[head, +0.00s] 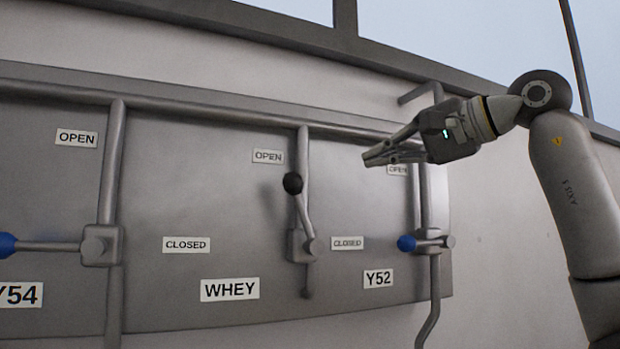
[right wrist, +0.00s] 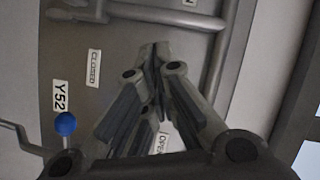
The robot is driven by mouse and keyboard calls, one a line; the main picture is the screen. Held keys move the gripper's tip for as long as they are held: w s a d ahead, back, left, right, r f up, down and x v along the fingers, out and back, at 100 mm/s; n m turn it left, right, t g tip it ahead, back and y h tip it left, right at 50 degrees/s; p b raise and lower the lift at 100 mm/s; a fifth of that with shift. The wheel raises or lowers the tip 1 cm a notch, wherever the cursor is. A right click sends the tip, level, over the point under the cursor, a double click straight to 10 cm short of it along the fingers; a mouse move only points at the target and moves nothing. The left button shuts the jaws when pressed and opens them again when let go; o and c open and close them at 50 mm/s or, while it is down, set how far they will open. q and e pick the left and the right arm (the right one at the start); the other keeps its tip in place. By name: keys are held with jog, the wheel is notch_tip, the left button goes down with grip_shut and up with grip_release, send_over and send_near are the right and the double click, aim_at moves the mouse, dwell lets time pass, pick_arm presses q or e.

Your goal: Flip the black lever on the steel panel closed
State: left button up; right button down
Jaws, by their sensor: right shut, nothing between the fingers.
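The black lever (head: 292,184) is on the steel panel (head: 200,140), at the WHEY valve (head: 304,246). Its black ball knob points up, beside the OPEN label (head: 268,156), and its grey rod slants down to the valve body. A CLOSED label (head: 347,243) is to the lower right of the knob. My right gripper (head: 366,158) is shut and empty, right of and a little above the knob, apart from it in the picture. Its fingers (right wrist: 155,52) also show closed together in the right wrist view, where I cannot make out the black knob. My left gripper is not in view.
A blue-knobbed lever (head: 407,243) at Y52 lies sideways below my right gripper. Another blue-knobbed lever (head: 8,244) at Y54 is at the far left. Vertical pipes and a horizontal top rail (head: 200,105) stand out from the panel. Free room lies in front of it.

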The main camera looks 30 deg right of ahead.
jog(key=p, duration=0.3)
send_over(301, 206)
jog(key=d, duration=0.4)
jog(key=shift+f, duration=1.3)
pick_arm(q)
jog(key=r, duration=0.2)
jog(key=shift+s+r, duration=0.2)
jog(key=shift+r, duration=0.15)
pick_arm(e)
jog(key=shift+s+a, duration=0.1)
jog(key=shift+s, duration=0.05)
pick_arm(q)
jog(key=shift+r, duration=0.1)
